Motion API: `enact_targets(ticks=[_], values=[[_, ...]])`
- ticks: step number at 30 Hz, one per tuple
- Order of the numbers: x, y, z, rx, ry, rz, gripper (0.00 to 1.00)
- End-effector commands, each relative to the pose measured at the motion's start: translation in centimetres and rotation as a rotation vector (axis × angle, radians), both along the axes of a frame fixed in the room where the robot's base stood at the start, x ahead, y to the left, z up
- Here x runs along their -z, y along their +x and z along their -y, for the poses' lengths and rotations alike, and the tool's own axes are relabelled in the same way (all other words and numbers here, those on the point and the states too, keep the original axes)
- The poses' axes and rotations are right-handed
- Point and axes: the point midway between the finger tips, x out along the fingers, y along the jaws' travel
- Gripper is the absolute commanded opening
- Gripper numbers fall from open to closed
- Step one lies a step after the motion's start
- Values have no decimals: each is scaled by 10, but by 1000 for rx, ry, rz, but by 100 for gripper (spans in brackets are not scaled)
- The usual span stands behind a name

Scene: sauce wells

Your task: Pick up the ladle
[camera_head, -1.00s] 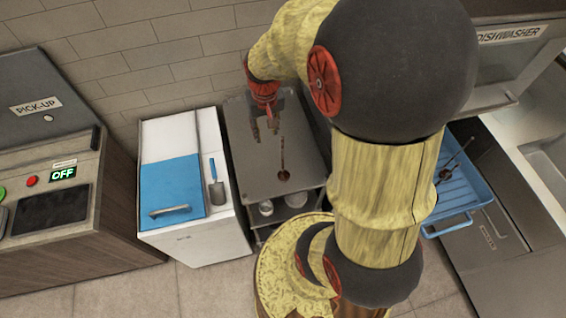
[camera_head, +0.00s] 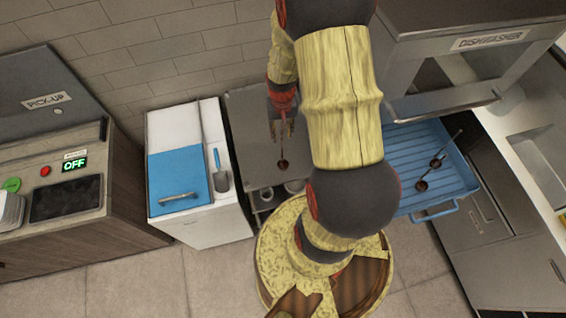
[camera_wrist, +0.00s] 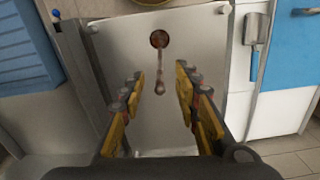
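A ladle with a thin handle and a small dark brown bowl (camera_head: 283,165) lies on the grey metal table (camera_head: 250,172). In the wrist view the ladle (camera_wrist: 159,40) has its bowl at the top and its handle running down between my fingers. My gripper (camera_head: 282,132) is above the table, over the handle end. In the wrist view my gripper (camera_wrist: 160,78) is open, with one finger on each side of the handle. No contact with the handle shows. How high the fingers are above the table is hard to tell.
A blue tray (camera_head: 399,150) with two dark ladles stands to the right, partly behind my arm. A white chest with a blue lid (camera_head: 178,172) and a scoop (camera_head: 221,178) is at the left. Metal pots (camera_head: 294,187) sit on a shelf below the table. The tiled wall is behind.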

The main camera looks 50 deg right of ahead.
Motion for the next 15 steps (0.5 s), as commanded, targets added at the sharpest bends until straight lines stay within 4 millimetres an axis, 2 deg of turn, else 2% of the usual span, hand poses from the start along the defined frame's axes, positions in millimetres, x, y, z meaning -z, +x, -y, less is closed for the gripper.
enact_targets(ticks=[4,11,15], values=[[13,1,1,0,-1,1,32],[15,1,1,0,-1,2,32],[14,1,1,0,-1,2,25]])
